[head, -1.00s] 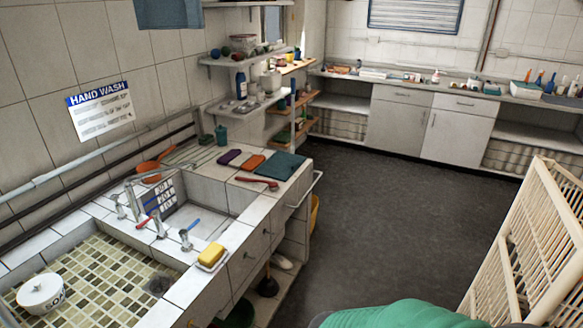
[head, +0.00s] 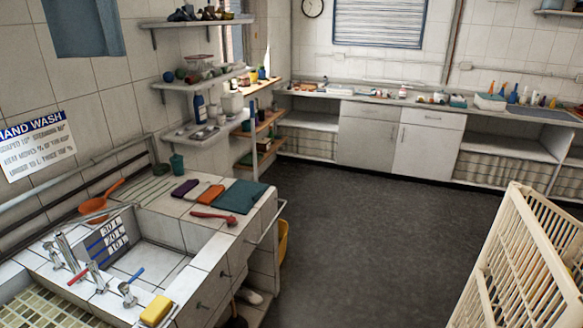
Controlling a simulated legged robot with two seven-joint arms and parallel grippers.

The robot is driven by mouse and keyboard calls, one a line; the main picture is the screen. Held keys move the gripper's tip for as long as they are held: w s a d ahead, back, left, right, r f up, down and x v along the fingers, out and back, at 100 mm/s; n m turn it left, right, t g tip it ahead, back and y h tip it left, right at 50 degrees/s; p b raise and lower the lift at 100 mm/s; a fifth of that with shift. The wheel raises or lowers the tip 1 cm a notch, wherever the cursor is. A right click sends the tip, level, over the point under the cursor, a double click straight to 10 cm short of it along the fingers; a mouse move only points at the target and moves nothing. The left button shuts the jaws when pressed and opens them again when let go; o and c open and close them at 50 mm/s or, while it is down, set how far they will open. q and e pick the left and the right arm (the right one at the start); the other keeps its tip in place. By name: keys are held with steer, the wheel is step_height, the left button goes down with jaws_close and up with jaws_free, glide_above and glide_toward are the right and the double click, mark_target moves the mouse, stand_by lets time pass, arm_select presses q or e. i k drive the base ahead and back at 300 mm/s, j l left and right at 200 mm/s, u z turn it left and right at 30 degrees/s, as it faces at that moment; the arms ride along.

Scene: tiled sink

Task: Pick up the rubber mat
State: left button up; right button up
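A flat dark teal mat (head: 238,196), which looks like the rubber mat, lies on the tiled counter (head: 165,212) at its far right corner, near the counter's edge. An orange folded cloth or pad (head: 210,194) and a purple one (head: 185,188) lie just left of it. A red-handled tool (head: 213,217) lies in front of it. Neither of my grippers is in view.
The sink basin (head: 150,255) has taps and a yellow sponge (head: 156,310) in front. An orange pan (head: 100,200) lies behind. A rail (head: 268,222) sticks out from the counter's end. A cream slatted rack (head: 520,265) stands right. Dark floor (head: 370,230) between is clear.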

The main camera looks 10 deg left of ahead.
mark_target(242, 196)
steer(key=i, duration=2.6)
steer(key=i+u, duration=0.3)
steer(key=u, duration=0.15)
steer(key=i+l+u, duration=0.2)
steer(key=u, duration=0.2)
steer(key=i+l+u, duration=0.25)
steer(key=i+u, duration=0.2)
steer(key=i+l+u, duration=0.2)
steer(key=u, duration=0.2)
steer(key=l+u, duration=0.1)
steer(key=u, duration=2.05)
